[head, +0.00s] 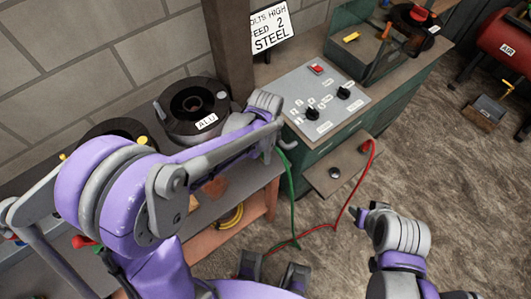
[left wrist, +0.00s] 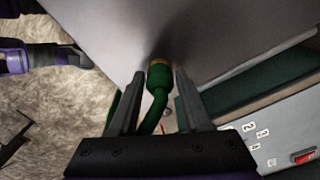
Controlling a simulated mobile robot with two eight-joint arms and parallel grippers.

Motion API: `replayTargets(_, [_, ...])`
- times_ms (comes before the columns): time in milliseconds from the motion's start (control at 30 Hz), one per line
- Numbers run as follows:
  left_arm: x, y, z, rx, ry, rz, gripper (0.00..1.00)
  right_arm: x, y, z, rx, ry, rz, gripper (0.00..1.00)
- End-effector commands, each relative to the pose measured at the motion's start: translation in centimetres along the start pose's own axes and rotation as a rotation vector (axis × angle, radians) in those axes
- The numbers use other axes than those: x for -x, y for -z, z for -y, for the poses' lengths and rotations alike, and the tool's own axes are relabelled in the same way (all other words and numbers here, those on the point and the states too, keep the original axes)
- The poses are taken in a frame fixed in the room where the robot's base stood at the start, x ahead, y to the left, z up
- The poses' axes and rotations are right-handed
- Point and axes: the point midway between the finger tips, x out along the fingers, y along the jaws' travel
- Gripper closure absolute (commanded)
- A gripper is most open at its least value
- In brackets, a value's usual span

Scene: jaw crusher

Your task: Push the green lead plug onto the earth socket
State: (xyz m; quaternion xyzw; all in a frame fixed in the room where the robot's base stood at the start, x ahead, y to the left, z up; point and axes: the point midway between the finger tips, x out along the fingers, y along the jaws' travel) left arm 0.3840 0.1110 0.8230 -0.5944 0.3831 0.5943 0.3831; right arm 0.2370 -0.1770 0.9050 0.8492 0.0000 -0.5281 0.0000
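The green lead plug (left wrist: 159,78) shows in the left wrist view with its brass-coloured end against or very near a plain grey surface (left wrist: 120,30). I cannot tell how far it is seated. My left gripper (left wrist: 160,73) has a finger on each side of the plug, with narrow gaps visible. The earth socket is not distinguishable; the plug may hide it. In the head view the green lead (head: 292,205) hangs from beside my left wrist to the floor; my wrist hides the plug there. My right gripper (head: 362,214) is near the red lead, its fingers unclear.
A control panel (head: 318,98) with black knobs and a red switch tops the green cabinet. The red lead (head: 350,205) loops to the floor. Wire spools (head: 192,108) stand left.

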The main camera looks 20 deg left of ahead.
Motion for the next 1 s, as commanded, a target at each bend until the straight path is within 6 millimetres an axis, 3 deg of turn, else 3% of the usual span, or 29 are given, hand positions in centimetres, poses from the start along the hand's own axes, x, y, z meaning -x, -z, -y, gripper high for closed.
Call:
replayTargets(33, [0.0,0.0,0.0,0.000,0.000,0.000,0.62,0.0,0.0,0.0,0.000,0.000,0.000,0.50])
replayTargets(200, [0.0,0.0,0.0,0.000,0.000,0.000,0.93,0.0,0.0,0.0,0.000,0.000,0.000,0.50])
replayTargets(267, [0.0,0.0,0.0,0.000,0.000,0.000,1.00,0.0,0.0,0.0,0.000,0.000,0.000,0.50])
replayTargets(633, [0.9,0.0,0.0,0.000,0.000,0.000,1.00,0.1,0.1,0.0,0.000,0.000,-0.001,0.50])
replayTargets(1000, [7.9,0.0,0.0,-0.001,0.000,0.000,1.00,0.7,0.6,0.0,0.000,0.000,-0.005,0.50])
